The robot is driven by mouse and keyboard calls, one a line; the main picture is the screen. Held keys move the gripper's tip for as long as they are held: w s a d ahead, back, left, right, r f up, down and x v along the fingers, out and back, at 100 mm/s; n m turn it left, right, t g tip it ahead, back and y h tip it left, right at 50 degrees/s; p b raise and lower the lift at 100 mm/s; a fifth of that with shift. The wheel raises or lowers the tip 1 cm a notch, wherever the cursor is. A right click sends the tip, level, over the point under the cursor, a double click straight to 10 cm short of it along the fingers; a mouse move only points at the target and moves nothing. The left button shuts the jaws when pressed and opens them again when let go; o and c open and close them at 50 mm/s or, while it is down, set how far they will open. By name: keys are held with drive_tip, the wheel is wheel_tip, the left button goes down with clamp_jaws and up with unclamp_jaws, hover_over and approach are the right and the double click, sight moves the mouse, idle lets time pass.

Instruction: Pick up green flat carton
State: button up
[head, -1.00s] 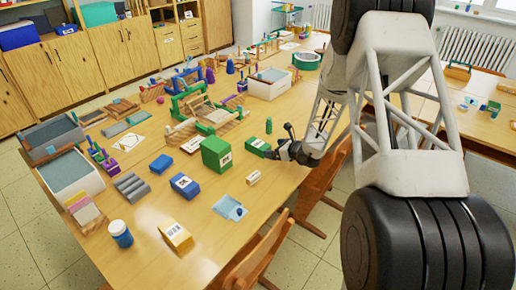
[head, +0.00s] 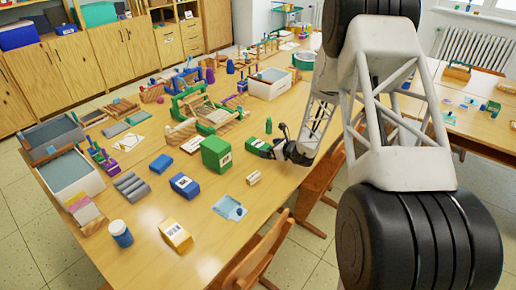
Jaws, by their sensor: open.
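The green flat carton (head: 257,146) lies on the wooden table near its right edge, just right of a taller green box (head: 216,155). My gripper (head: 276,145) is at the carton's right end, reaching in from the right. Its dark fingers are open, and the carton's right end is partly hidden behind them. I cannot tell whether the fingers touch the carton.
A small green bottle (head: 268,125) stands just behind the carton. A small wooden block (head: 253,178) lies in front. Blue boxes (head: 184,185), a yellow box (head: 176,235) and a green loom (head: 203,105) crowd the table (head: 140,268). Chairs (head: 318,185) stand along the right edge.

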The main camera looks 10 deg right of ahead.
sight(264, 147)
drive_tip(key=shift+x, duration=2.55)
drive_tip(key=shift+c, duration=0.4)
drive_tip(key=c, duration=1)
drive_tip(key=shift+r, duration=0.15)
drive_tip(key=shift+r, duration=4.9)
